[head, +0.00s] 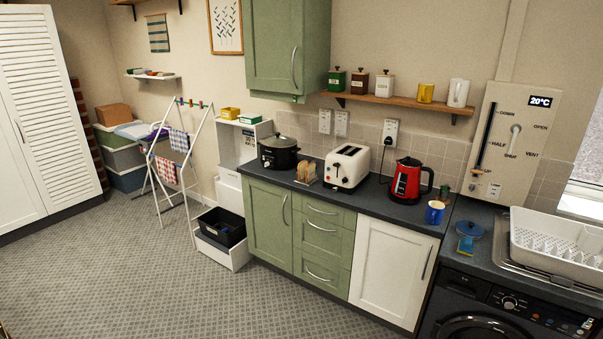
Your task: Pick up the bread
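What looks like bread, light brown slices (306,170), stands upright in a small rack on the dark worktop. It is between the black slow cooker (278,152) and the white toaster (346,167). The slices are small in the head view, and I cannot tell how many there are. Neither of my grippers is in view.
A red kettle (407,181) and a blue mug (435,212) stand right of the toaster. Green and white cupboards are below the worktop (325,200). A drying rack (180,155) and black crate (222,227) stand left. The grey floor (150,280) is clear.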

